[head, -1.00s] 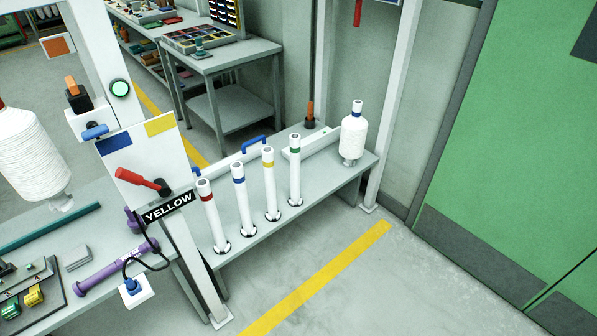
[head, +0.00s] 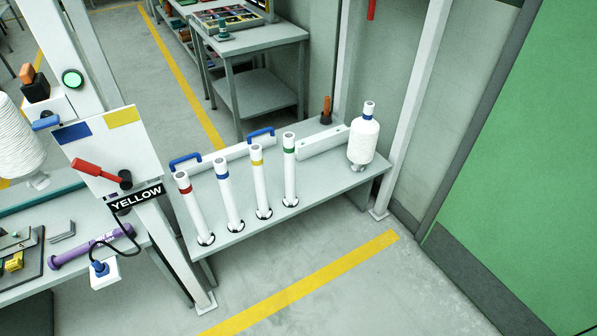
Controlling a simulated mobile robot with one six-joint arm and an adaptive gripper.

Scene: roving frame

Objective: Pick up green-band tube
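The green-band tube (head: 289,170) is a white upright tube with a green band near its top. It stands on the grey bench (head: 330,190), at the right end of a row of tubes. To its left stand the yellow-band tube (head: 260,185), the blue-band tube (head: 228,198) and the red-band tube (head: 194,212), all upright in dark round bases. Nothing covers the green-band tube. My gripper is not in view.
A white thread spool (head: 364,142) with a blue-banded top stands right of the tubes. A white post with a sign reading YELLOW (head: 136,198) and a red lever (head: 97,170) stands left. Floor with a yellow line (head: 310,280) is clear in front. A green door (head: 520,170) is right.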

